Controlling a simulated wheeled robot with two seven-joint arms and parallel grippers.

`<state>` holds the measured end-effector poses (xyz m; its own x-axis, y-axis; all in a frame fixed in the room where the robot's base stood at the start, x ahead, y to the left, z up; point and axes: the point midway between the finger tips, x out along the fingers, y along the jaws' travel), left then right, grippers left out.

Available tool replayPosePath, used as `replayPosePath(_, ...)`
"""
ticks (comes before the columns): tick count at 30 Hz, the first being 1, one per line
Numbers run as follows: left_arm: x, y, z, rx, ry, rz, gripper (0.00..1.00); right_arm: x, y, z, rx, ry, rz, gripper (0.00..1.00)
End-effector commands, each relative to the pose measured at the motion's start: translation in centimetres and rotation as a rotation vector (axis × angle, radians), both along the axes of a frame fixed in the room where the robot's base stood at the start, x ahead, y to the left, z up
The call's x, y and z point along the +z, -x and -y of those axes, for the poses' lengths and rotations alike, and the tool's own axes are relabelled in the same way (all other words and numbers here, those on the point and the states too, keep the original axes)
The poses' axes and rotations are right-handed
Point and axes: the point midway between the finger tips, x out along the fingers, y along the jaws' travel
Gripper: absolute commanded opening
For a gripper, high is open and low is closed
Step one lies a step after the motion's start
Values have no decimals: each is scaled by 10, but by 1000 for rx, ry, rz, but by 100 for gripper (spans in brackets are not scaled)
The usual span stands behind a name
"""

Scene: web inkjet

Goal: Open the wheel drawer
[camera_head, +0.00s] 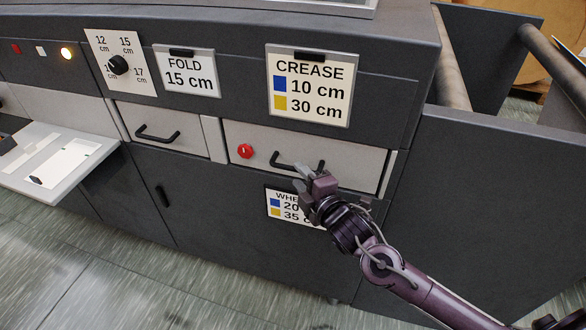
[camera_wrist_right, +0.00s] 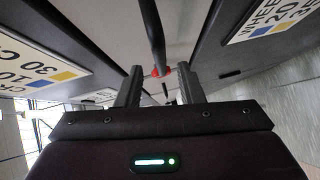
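The wheel drawer (camera_head: 350,168) is a light grey front with a black bar handle (camera_head: 279,164). It looks shut, flush with the dark machine. A partly hidden "WHE..." sign (camera_head: 276,204) hangs below it, and the sign also shows in the right wrist view (camera_wrist_right: 275,20). My right gripper (camera_head: 303,178) is at the handle, covering part of it. In the right wrist view my right gripper (camera_wrist_right: 160,86) has its two fingers apart, and the handle (camera_wrist_right: 153,30) runs into the space between them. Contact with the handle cannot be told. My left gripper is not in view.
A red knob (camera_head: 245,151) sits on the drawer front left of the handle. Another handled drawer (camera_head: 190,140) is to the left. "CREASE" (camera_head: 310,87) and "FOLD" (camera_head: 187,72) signs hang above. A dark panel (camera_head: 480,200) stands to the right. The floor in front is clear.

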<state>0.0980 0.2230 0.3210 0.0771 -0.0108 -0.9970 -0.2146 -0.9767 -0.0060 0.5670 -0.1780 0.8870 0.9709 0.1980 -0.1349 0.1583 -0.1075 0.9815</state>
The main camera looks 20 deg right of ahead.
Motion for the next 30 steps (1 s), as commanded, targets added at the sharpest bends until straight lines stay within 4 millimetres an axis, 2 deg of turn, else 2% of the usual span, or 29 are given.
replayPosePath(3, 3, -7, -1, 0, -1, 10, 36, -1, -20, -5, -1, -2, 0, 34)
replayPosePath(9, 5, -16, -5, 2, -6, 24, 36, -5, -40, -8, -1, -2, -1, 34)
replayPosePath(19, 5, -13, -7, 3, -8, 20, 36, -7, -44, -9, -1, -1, -2, 34)
replayPosePath(27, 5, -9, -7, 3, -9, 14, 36, -7, -44, -9, -1, -1, -2, 0)
replayPosePath(30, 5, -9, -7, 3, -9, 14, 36, -7, -44, -9, -1, -2, -3, 0)
